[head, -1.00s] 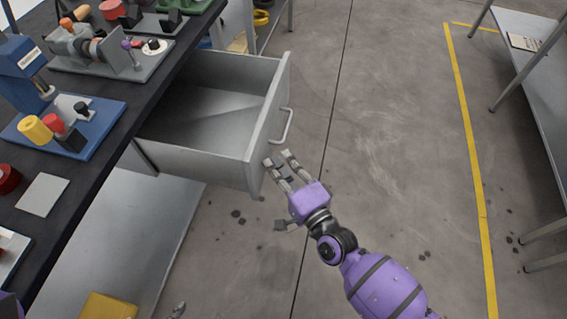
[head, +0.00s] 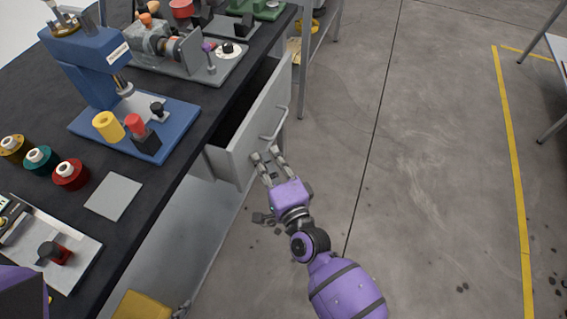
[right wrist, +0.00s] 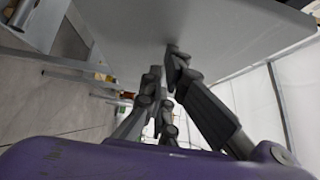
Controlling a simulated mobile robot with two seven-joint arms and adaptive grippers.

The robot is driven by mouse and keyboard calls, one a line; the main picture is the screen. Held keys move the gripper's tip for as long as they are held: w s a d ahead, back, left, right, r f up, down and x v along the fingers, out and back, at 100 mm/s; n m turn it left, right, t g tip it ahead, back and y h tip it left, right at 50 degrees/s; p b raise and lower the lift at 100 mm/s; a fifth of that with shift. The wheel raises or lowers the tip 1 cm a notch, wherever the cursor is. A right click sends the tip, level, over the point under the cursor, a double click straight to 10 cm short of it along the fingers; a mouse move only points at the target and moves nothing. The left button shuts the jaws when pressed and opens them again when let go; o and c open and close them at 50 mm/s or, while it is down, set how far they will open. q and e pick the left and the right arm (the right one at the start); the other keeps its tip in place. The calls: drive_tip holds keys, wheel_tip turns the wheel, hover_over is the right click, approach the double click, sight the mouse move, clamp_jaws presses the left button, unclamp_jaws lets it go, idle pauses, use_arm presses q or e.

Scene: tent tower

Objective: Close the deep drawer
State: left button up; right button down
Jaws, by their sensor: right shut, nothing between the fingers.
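The deep drawer (head: 238,150) is a grey metal drawer under the dark-topped workbench (head: 185,205). It stands part way out, with a narrow dark opening behind its front panel. Its bar handle (head: 275,128) is on the front. My right gripper (head: 266,157) is shut and empty, its fingertips at the drawer front, below and left of the handle in the head view. In the right wrist view the fingers (right wrist: 165,75) reach up to a grey panel (right wrist: 190,30). What seems to be a tip of my left gripper (head: 183,309) shows at the bottom edge; the remainder is out of frame.
The bench top holds a blue press (head: 90,60), several thread spools (head: 70,174), a grey plate (head: 113,196) and other fixtures. A yellow bin (head: 142,306) sits low at the bottom. The floor (head: 420,170) to the right is open, with a yellow line.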

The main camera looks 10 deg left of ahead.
drive_tip(key=shift+w+a, duration=0.3)
drive_tip(key=shift+a, duration=0.9)
drive_tip(key=shift+w+a, duration=0.3)
drive_tip(key=shift+a, duration=0.85)
drive_tip(key=shift+w+a, duration=0.3)
drive_tip(key=shift+a, duration=0.9)
